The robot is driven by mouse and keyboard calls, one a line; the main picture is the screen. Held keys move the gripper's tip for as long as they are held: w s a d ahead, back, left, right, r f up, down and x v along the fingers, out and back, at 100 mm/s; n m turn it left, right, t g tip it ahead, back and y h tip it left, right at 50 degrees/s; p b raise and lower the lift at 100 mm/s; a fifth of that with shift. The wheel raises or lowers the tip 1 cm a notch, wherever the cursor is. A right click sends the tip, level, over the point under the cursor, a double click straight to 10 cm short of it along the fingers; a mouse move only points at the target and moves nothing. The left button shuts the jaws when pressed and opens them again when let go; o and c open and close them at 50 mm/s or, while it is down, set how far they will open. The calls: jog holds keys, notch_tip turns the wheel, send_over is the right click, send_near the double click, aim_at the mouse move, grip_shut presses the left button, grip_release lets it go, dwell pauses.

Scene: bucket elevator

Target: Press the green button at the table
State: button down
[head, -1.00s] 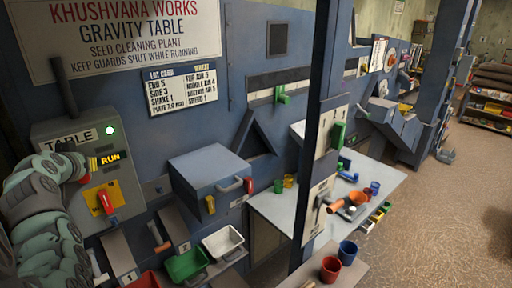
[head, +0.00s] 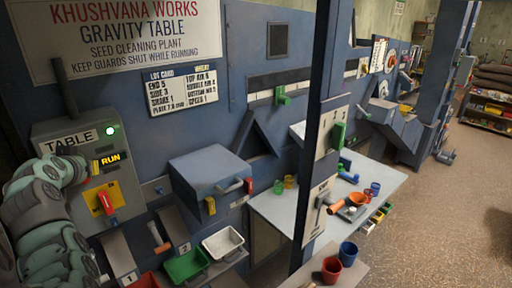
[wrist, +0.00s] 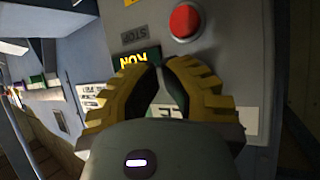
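The grey TABLE control box (head: 128,187) is at the left in the head view, with a lit green round lamp or button (head: 110,131) near its top right. The RUN label (head: 110,159) is below that light and also shows upside down in the wrist view (wrist: 133,58). My gripper (wrist: 161,66) has yellow-and-black fingers, with tips together or nearly so, just beside the RUN label and empty. In the head view my gripper (head: 94,167) is just left of RUN. I see no separate green button by RUN; my fingers cover that area. Contact cannot be told.
A red button (wrist: 184,21) by a STOP label is close to my fingers in the wrist view. A red lever (head: 106,202) on a yellow plate is below RUN. A blue post (head: 318,130) stands right of the machine. Open floor (head: 450,220) is at the right.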

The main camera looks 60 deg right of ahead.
jog(key=shift+s, duration=0.1)
jog(key=shift+s+a, duration=0.2)
jog(key=shift+s, duration=0.6)
jog(key=shift+s+a, duration=0.2)
jog(key=shift+s, duration=0.55)
jog(key=shift+s+a, duration=0.2)
jog(key=shift+s, duration=0.6)
